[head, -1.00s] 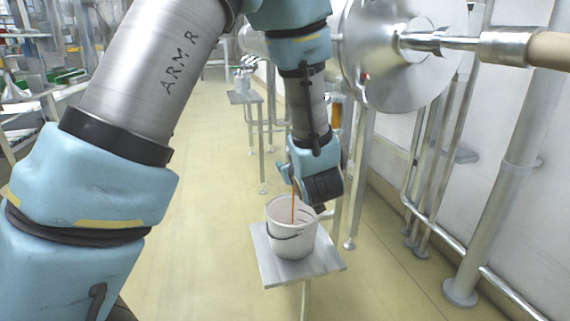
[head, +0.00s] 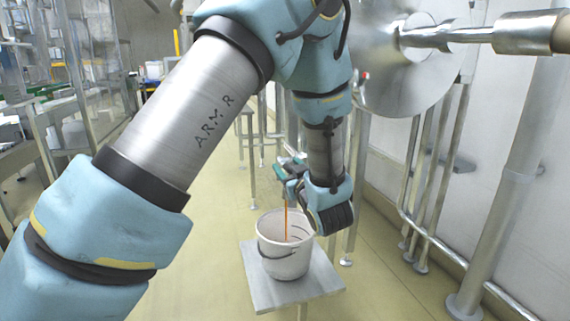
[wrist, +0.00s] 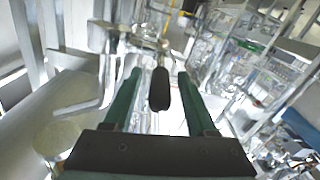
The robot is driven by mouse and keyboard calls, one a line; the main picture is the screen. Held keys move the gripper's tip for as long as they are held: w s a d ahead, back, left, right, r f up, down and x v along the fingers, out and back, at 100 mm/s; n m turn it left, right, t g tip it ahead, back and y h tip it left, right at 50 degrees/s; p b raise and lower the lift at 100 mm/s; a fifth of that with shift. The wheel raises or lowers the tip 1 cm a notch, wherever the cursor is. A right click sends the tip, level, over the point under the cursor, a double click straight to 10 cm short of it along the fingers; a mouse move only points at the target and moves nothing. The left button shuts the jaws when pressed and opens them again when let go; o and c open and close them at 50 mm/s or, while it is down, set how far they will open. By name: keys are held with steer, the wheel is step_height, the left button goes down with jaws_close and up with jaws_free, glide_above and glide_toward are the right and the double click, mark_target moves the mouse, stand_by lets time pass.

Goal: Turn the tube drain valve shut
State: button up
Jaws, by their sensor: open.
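In the wrist view, my gripper (wrist: 159,76) is open, with one green finger on each side of a black handle (wrist: 160,90). The handle looks like the drain valve's lever, and a gap shows between it and each finger. I cannot tell its depth between the fingers exactly. In the head view, my gripper (head: 288,170) is partly hidden by my wrist, and the valve body is hidden behind my arm. A thin orange stream (head: 286,218) falls into a white bucket (head: 284,262) below.
The bucket stands on a small grey metal stand (head: 252,280). A large steel disc (head: 405,75) with a horizontal shaft is at the right, above upright pipes (head: 425,180) along the wall. Shelving and benches stand at the left. The yellowish floor between is open.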

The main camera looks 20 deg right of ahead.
steer(key=shift+w+d, duration=0.15)
steer(key=shift+w, duration=1.1)
steer(key=shift+c, duration=0.4)
jaws_close()
